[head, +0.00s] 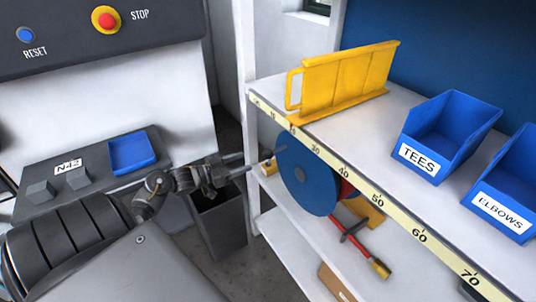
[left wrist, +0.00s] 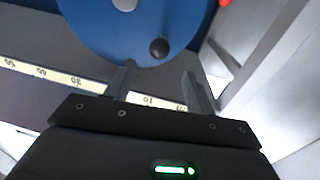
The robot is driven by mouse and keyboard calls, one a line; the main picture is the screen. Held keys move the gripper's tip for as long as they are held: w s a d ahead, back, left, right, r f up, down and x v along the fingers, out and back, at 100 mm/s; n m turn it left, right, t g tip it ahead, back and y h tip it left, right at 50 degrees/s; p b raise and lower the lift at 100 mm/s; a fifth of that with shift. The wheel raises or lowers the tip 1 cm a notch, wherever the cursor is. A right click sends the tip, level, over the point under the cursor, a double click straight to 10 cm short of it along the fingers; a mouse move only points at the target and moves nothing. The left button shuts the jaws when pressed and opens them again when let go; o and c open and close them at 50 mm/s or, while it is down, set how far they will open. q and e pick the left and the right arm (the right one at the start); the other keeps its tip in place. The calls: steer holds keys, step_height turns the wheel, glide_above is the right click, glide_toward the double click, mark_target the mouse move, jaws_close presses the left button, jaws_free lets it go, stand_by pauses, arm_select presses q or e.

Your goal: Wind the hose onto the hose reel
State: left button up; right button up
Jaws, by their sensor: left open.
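The hose reel shows as a blue disc (head: 305,178) under the edge of the upper shelf, with a red part behind it, perhaps the hose (head: 346,190). A red piece with a yellow end (head: 379,268) hangs below over the lower shelf. My left gripper (head: 247,163) is open and empty, just left of the disc, fingers pointing toward it. In the left wrist view the blue disc (left wrist: 105,35) fills the top, and its black crank knob (left wrist: 159,48) lies just beyond and between the two spread fingertips (left wrist: 160,72), apart from them. My right gripper is out of view.
A yellow stand (head: 345,78) and blue bins, TEES (head: 418,160) and ELBOWS (head: 502,217), stand on the upper shelf above a measuring strip (head: 378,203). A dark open bin (head: 220,225) stands below my left gripper. A control panel (head: 60,40) and blue tray (head: 132,153) are left.

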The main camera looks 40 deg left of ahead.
mark_target(268, 153)
arm_select(q)
steer(key=p+x, duration=0.2)
steer(key=x, duration=0.7)
steer(key=shift+x, duration=0.9)
jaws_close()
